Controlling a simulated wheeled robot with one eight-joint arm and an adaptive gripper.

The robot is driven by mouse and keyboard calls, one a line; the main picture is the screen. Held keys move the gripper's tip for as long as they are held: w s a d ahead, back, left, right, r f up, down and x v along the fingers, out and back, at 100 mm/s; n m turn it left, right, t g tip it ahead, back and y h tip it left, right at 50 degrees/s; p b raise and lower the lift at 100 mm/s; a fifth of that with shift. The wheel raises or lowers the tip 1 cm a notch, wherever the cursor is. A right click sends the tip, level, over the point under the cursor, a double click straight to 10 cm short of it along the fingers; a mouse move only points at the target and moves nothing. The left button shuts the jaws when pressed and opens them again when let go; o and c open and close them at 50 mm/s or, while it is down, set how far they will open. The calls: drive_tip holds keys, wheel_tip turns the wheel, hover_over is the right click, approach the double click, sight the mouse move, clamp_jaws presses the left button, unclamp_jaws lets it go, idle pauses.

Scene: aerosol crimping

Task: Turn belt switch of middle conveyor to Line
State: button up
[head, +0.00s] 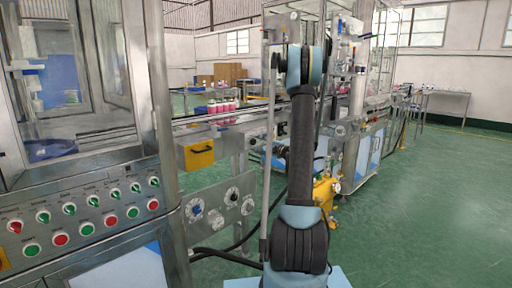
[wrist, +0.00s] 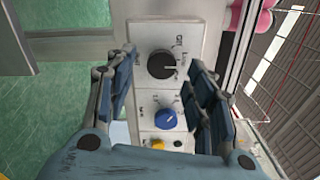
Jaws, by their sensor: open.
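In the wrist view, a light grey panel (wrist: 142,32) faces me with a round black knob (wrist: 161,64) and, below it in the picture, a blue knob (wrist: 165,119). My gripper (wrist: 162,62) is open, with a dark blue finger on each side of the knobs and nothing held. Contact with a knob is not visible. In the head view, a panel under the conveyor carries a blue knob (head: 196,209) and a dark knob (head: 232,196).
A control panel with green and red buttons (head: 86,229) stands at the left. A yellow box (head: 199,154) hangs below the conveyor, which carries pink-and-white cans (head: 222,106). Black hoses (head: 226,254) lie below the knob panel. Green floor is clear at the right.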

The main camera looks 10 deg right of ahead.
drive_tip(key=v, duration=0.9)
drive_tip(key=shift+s+d, duration=0.15)
drive_tip(key=shift+s, duration=0.05)
drive_tip(key=s+a+n+g+h, duration=0.1)
drive_tip(key=s+a+n+g, duration=0.3)
drive_tip(key=s+a, duration=0.45)
drive_tip(key=s+a+n+g+h, duration=0.2)
drive_tip(key=s+a+n+g, duration=0.25)
drive_tip(key=s, duration=0.65)
drive_tip(key=s+d+f+n+g+h, duration=0.1)
drive_tip(key=s+d+f+h, duration=0.1)
drive_tip(key=s, duration=0.7)
drive_tip(key=s+d+f+n+g+h, duration=0.1)
drive_tip(key=s+f+n+h, duration=0.1)
drive_tip(key=s, duration=0.7)
drive_tip(key=s+d+f+n+g+h, duration=0.2)
drive_tip(key=s+f, duration=0.3)
drive_tip(key=s, duration=0.4)
drive_tip(key=shift+d+h, duration=0.35)
drive_tip(key=shift+h, duration=0.45)
drive_tip(key=shift+s, duration=0.1)
